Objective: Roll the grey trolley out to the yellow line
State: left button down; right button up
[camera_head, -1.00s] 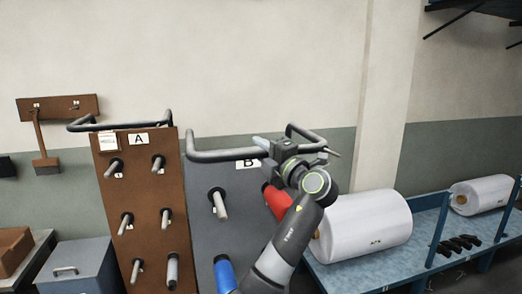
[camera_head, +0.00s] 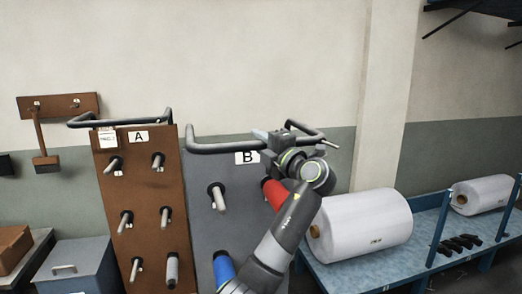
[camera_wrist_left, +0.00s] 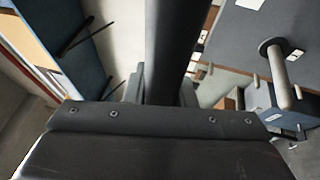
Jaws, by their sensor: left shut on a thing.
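The grey trolley (camera_head: 203,235) is the upright grey panel marked B, with pegs and a dark bent handle bar (camera_head: 218,147) along its top. A red spool (camera_head: 273,195) and a blue spool (camera_head: 223,269) sit on its pegs. My left gripper (camera_head: 288,143) is shut on the right part of that handle. In the left wrist view the dark bar (camera_wrist_left: 178,50) runs up from between the jaws, with the grey panel (camera_wrist_left: 245,35) at right. The yellow line is not visible. My right gripper is out of view.
A brown trolley (camera_head: 147,190) marked A stands close on the left. A blue bench (camera_head: 345,272) with a large white roll (camera_head: 362,225) stands close on the right. A grey-blue box (camera_head: 75,268) is at lower left. The wall is behind the trolleys.

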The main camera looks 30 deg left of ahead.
pick_arm(q)
jog(key=shift+w+a+b, duration=0.25)
jog(key=shift+a+b, duration=0.05)
jog(key=shift+a, duration=0.05)
jog(key=shift+w+a, duration=0.4)
jog(key=c, duration=1.2)
grip_release()
jog(key=shift+s, duration=0.1)
jog(key=shift+d, duration=0.1)
